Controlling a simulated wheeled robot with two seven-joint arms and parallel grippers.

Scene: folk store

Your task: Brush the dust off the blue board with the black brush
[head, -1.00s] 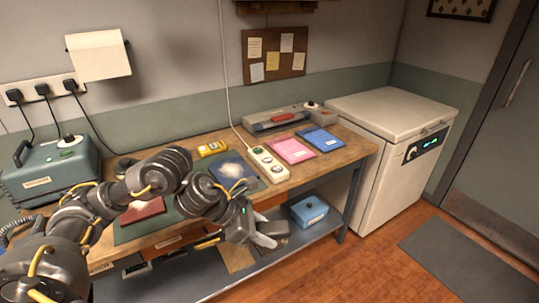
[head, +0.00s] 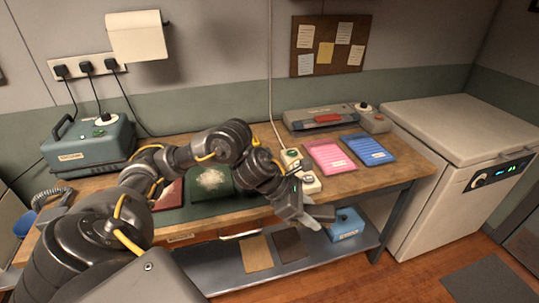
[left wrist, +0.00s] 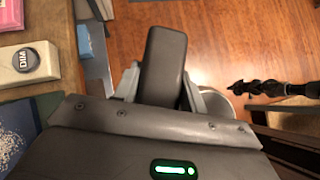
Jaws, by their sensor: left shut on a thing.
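The blue board (left wrist: 18,128), with white dust on it, shows at the left edge of the left wrist view. In the head view my left arm hides it. My left gripper (head: 308,212) is over the front edge of the workbench, to the right of the mat. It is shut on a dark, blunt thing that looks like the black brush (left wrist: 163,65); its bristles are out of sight. A dusty green board (head: 211,180) and a red board (head: 169,195) lie to the left. My right gripper is not in view.
A white box with knobs (head: 309,184) stands beside the gripper. A pink pad (head: 330,157) and a blue pad (head: 368,150) lie further right. A blue box (head: 345,224) is on the lower shelf. A white chest (head: 445,125) stands at the right.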

